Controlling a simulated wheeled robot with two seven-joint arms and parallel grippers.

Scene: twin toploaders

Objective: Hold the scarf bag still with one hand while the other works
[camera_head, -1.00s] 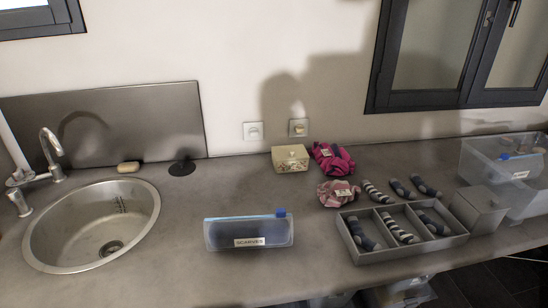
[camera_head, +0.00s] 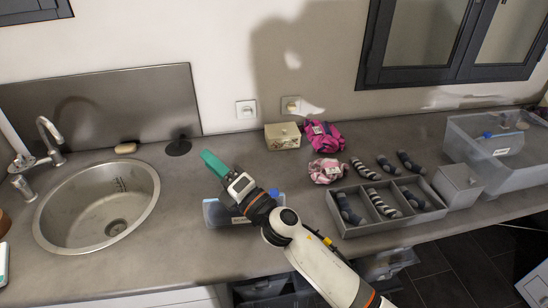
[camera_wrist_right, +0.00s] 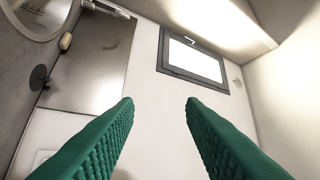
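The scarf bag (camera_head: 213,214) is a translucent pouch with a blue slider (camera_head: 275,193), standing on the grey counter right of the sink. My right gripper (camera_head: 213,163) reaches across it from the lower right and covers most of its front and its label. The teal fingers are above and behind the bag, not on it. The right wrist view shows both fingers (camera_wrist_right: 160,115) wide apart with nothing between them. A sliver of white and teal at the left edge (camera_head: 3,264) looks like part of my left gripper; its fingers cannot be made out.
A grey box (camera_head: 458,187) and a clear bin (camera_head: 478,165) are farther right. A small tin (camera_head: 282,136) and pink cloths (camera_head: 322,135) are behind. The sink (camera_head: 60,220) is left.

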